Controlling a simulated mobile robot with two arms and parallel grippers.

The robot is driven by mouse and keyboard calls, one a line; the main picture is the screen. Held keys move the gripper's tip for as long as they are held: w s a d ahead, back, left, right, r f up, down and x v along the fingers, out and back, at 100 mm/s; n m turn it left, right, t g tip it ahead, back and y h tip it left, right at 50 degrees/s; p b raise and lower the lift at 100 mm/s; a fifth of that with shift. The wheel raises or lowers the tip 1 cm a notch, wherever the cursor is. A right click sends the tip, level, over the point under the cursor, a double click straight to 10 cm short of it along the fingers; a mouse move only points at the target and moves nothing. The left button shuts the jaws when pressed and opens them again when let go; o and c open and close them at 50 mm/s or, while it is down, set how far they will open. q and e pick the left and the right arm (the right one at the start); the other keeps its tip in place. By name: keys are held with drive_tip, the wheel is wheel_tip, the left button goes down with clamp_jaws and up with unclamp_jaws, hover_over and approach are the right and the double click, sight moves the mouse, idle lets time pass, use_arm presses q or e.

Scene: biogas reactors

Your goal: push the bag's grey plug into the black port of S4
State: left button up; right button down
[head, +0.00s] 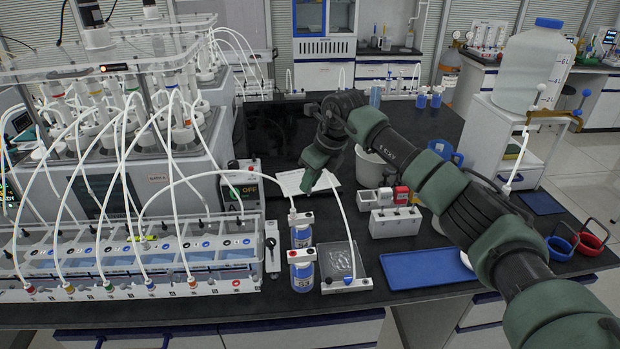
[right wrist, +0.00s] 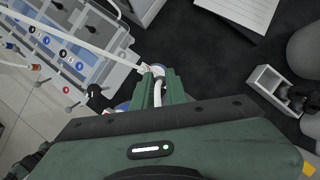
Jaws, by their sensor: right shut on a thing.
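My right gripper (head: 310,182) points down above the bench, behind and above two small blue bottles. In the right wrist view its green fingers (right wrist: 158,92) are shut on the end of a white tube (right wrist: 158,88); the grey plug itself is mostly hidden between them. The tube (head: 345,225) runs down to the clear bag (head: 341,261) lying flat on its plate. The front bottle (head: 302,277) is labelled S3 and has a white top with ports. The rear bottle (head: 301,237) has a similar top with a white tube plugged at its left; its label is unreadable. I cannot tell which is S4.
A long rack (head: 130,262) with several tubes stands at the left. A blue tray (head: 428,268) and a white block with small modules (head: 395,221) lie to the right. White tubes arch close to the bottles.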

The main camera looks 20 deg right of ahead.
drive_tip(key=shift+f+b, duration=1.6)
drive_tip(key=shift+f, duration=1.25)
drive_tip(key=shift+f+b, duration=0.7)
drive_tip(key=shift+f, duration=0.4)
idle(0.4)
idle(0.3)
drive_tip(key=c, duration=1.3)
unclamp_jaws()
drive_tip(key=shift+c, duration=0.2)
drive_tip(key=shift+r, duration=0.1)
drive_tip(key=b+v, duration=0.2)
drive_tip(key=v, duration=0.5)
drive_tip(key=shift+r, duration=0.3)
drive_tip(key=shift+s+d, duration=0.1)
